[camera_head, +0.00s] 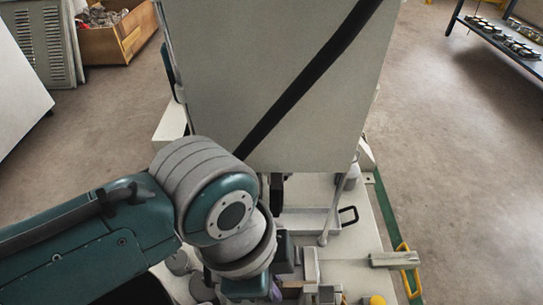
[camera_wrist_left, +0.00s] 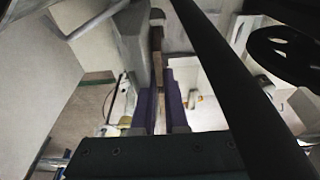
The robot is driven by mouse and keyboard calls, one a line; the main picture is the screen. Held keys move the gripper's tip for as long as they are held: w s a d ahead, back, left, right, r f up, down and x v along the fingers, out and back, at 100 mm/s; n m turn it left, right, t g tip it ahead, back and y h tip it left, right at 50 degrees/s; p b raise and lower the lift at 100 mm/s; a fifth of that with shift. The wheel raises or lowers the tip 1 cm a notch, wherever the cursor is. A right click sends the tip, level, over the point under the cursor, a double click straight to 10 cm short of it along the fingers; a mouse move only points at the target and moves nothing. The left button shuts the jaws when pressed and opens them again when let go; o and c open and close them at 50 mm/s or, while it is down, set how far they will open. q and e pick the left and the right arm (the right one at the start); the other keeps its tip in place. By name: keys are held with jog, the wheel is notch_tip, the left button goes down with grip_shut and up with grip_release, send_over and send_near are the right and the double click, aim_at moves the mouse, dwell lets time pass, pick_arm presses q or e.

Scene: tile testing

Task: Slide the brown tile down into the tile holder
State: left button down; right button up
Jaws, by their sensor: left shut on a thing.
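In the left wrist view, my left gripper (camera_wrist_left: 162,108) has two purple-lined fingers shut on a thin brown tile (camera_wrist_left: 158,62), seen nearly edge-on. Grey blocks, which look like part of the tile holder (camera_wrist_left: 133,45), stand close beside the tile. I cannot tell whether the tile is inside the slot or only next to it. In the head view, my left arm comes in from the left and its wrist hides most of the left gripper (camera_head: 276,290). The tile cannot be made out there. My right gripper is not in view.
A large grey machine panel (camera_head: 265,75) with a black diagonal strap rises just behind the work area. Grey metal blocks (camera_head: 310,268), a yellow knob (camera_head: 377,300) and a yellow handle (camera_head: 408,268) are right of my wrist. Open floor (camera_head: 450,170) lies farther right.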

pick_arm(q)
jog(key=c, duration=0.9)
grip_release()
jog(key=shift+o, duration=0.2)
